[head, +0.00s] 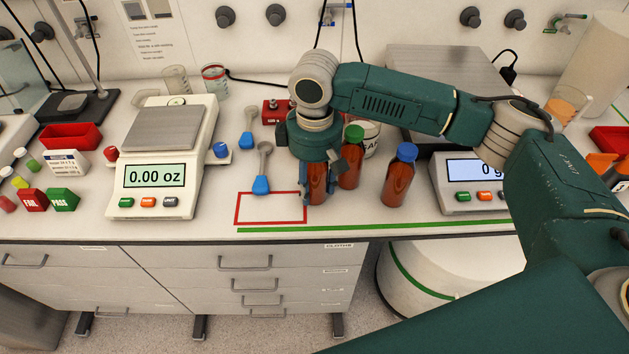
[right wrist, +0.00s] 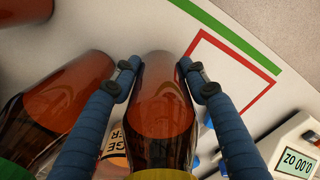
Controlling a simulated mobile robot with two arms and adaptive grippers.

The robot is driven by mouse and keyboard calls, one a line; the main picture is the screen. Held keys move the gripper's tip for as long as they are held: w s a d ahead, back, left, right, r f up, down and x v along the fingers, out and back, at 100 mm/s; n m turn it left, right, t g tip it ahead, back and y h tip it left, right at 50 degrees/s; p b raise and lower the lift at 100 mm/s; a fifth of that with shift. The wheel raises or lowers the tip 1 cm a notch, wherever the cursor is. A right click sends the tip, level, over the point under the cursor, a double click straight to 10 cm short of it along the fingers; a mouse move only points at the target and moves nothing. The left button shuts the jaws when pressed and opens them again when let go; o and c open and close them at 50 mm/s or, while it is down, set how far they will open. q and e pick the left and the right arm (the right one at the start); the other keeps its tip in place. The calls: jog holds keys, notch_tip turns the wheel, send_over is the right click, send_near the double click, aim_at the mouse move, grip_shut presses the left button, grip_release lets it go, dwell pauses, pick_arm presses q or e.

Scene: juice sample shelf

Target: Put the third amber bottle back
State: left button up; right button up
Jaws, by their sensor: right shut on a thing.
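My right gripper (head: 318,178) points down and is shut on an amber bottle (head: 317,190), just right of the red outlined rectangle (head: 270,222) on the counter. In the right wrist view the fingers (right wrist: 160,68) hold both sides of this bottle (right wrist: 162,120); a yellow cap edge shows at the bottom. I cannot tell whether its base touches the counter. An amber bottle with a green cap (head: 351,172) stands close to its right. Another with a blue cap (head: 397,184) stands farther right. My left gripper is not in view.
A scale (head: 160,160) reading 0.00 oz stands left, a second scale (head: 470,182) right. Blue-handled scoops (head: 261,184) lie behind the rectangle, with a red box (head: 275,111) beyond. A green line (head: 300,229) runs along the front edge. The rectangle is empty.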

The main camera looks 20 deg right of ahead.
jog(key=shift+a+f, duration=0.1)
jog(key=o, duration=1.5)
jog(key=shift+o, duration=0.2)
jog(key=shift+r, duration=0.3)
notch_tip(320, 180, up, 12)
jog(key=shift+f+b, duration=0.15)
jog(key=shift+b, duration=0.75)
